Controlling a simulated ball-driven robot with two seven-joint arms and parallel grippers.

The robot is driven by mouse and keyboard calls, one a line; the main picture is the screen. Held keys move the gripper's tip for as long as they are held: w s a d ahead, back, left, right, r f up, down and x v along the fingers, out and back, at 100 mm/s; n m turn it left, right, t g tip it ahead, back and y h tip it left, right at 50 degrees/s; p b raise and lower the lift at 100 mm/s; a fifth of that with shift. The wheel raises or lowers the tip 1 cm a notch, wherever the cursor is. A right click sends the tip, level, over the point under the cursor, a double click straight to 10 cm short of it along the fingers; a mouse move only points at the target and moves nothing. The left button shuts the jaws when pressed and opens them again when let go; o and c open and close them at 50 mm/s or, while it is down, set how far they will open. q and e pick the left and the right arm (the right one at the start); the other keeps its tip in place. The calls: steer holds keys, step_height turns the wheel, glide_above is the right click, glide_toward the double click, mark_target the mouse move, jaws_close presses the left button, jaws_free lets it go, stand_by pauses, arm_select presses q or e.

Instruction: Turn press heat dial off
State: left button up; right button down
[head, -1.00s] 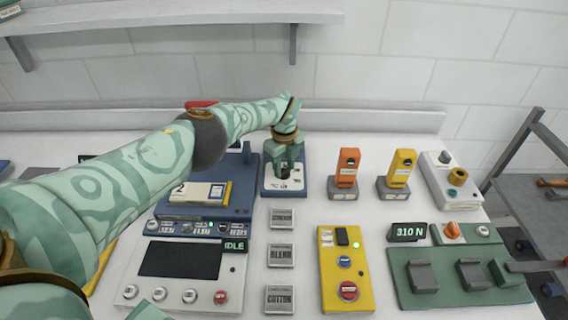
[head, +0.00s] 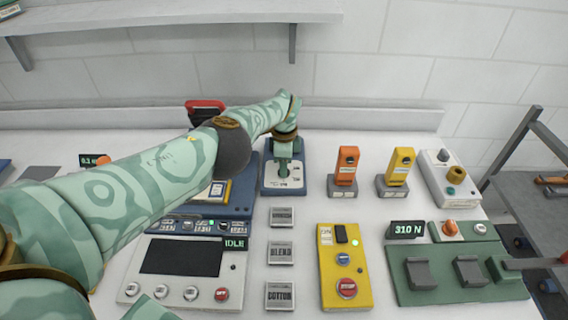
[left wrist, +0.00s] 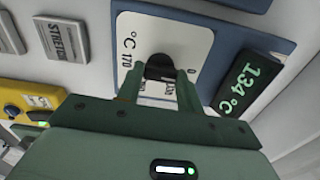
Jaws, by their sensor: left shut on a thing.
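The press heat dial is a black knob (left wrist: 160,67) on a white scale plate (left wrist: 190,38) marked in °C, with 170 and 0 readable in the left wrist view. The plate sits on a blue panel (head: 267,190), seen in the head view behind the row of grey blocks. My left gripper (left wrist: 160,78) is shut on the knob, one green finger on each side. In the head view the left gripper (head: 284,173) reaches down onto the plate and hides the knob. A green readout (left wrist: 240,84) beside the plate shows 134 °C.
Orange (head: 345,165) and yellow (head: 400,165) upright units stand to the right. A yellow button box (head: 333,285), a 310 N display (head: 407,230) and a green fixture (head: 430,300) lie nearer. Grey fabric-labelled blocks (head: 281,252) sit in front.

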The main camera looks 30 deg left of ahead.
arm_select(q)
steer(key=shift+r+n, duration=0.1)
steer(key=shift+n, duration=0.3)
steer(key=o, duration=1)
step_height(320, 180, up, 16)
steer(key=p, duration=1.2)
steer(key=shift+r, duration=0.15)
